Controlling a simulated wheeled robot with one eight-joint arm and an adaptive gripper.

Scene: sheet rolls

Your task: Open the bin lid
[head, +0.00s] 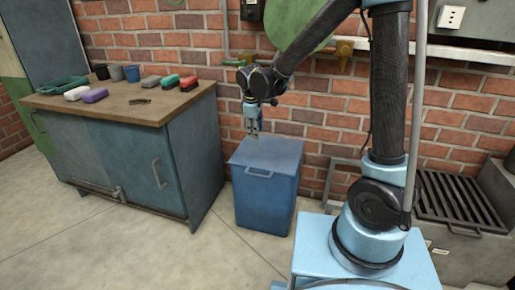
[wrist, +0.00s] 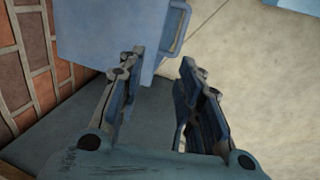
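The blue bin (head: 265,205) stands on the floor against the brick wall, right of the workbench. Its lid (head: 268,152) looks flat and shut, with a handle (head: 259,174) at the front edge. In the wrist view the lid (wrist: 100,32) fills the upper left and the handle (wrist: 180,28) sticks out on its right side. My gripper (head: 253,132) points down near the lid's back left part; contact cannot be told. In the wrist view my gripper (wrist: 161,62) has its two fingers apart with nothing between them. The fingertips are left of the handle or below it, apart from it.
A blue workbench (head: 185,165) with a wooden top stands left of the bin, holding cups and several small coloured items. The brick wall (head: 310,130) is close behind. Open floor (head: 150,245) lies in front. A grated metal unit (head: 460,205) stands at right.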

